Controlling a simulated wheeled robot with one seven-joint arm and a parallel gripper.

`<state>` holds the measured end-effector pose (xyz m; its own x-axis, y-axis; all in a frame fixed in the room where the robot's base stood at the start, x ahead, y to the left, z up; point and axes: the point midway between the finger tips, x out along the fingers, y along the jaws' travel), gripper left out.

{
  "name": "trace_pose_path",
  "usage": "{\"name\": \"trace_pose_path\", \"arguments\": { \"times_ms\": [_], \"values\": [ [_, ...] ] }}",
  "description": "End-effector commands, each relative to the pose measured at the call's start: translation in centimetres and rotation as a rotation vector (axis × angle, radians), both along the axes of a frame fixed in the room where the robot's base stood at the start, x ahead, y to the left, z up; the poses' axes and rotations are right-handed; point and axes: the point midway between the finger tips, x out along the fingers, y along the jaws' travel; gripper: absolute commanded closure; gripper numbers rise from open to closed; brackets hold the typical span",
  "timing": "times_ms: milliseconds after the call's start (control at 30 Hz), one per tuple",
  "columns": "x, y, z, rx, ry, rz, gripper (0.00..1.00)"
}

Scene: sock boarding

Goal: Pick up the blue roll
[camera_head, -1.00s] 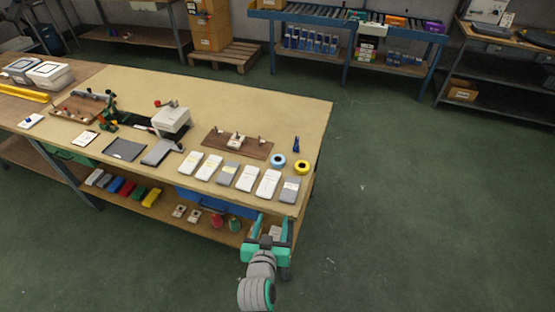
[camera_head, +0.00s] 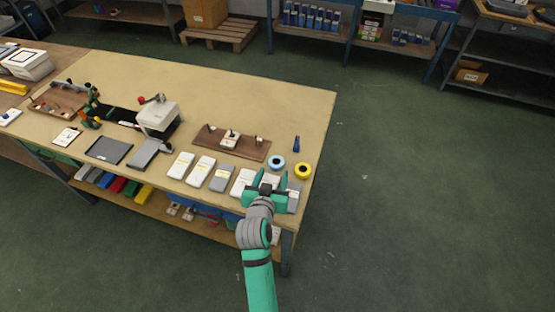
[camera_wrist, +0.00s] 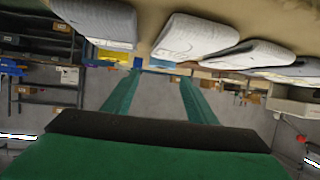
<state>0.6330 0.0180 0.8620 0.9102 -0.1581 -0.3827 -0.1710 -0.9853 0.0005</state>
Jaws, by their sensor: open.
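The blue roll (camera_head: 277,163), a light blue ring, lies on the table near its right end, beside the yellow roll (camera_head: 303,171). In the wrist view, a small blue patch that looks like the blue roll (camera_wrist: 163,65) shows beyond and between the fingertips. My gripper (camera_head: 271,176) is open and empty at the table's front edge, over the row of packs and just in front of the blue roll. Its two green fingers (camera_wrist: 160,78) are apart in the wrist view.
Several white and grey packs (camera_head: 201,170) line the table's front edge, some hidden by my gripper. A dark blue bottle-like item (camera_head: 296,144) stands behind the rolls. A brown board with fittings (camera_head: 232,142) lies to the left. The table (camera_head: 250,100) is clear farther back.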

Motion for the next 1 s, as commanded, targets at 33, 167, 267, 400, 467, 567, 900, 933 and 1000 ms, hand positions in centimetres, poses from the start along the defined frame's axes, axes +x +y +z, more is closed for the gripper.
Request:
{"name": "trace_pose_path", "arguments": {
  "times_ms": [33,167,267,400,467,567,900,933,1000],
  "values": [
    [0.7,-0.1,-0.3,0.000,0.001,0.000,0.48],
    [2.1,-0.3,-0.9,0.000,0.001,0.001,0.48],
    [2.6,-0.5,-1.1,0.000,0.000,0.000,0.48],
    [3.5,-0.7,-1.7,0.000,0.002,-0.002,0.48],
    [4.2,-0.7,-2.1,0.000,0.001,-0.002,0.48],
    [5.5,-0.9,-2.9,0.001,0.002,-0.004,0.48],
    [7.3,-1.2,-3.6,0.000,0.001,-0.003,0.48],
    [7.3,-1.2,-3.6,0.000,0.001,-0.003,0.48],
    [7.2,-1.2,-3.6,0.000,0.001,-0.003,0.48]
  ]
}}
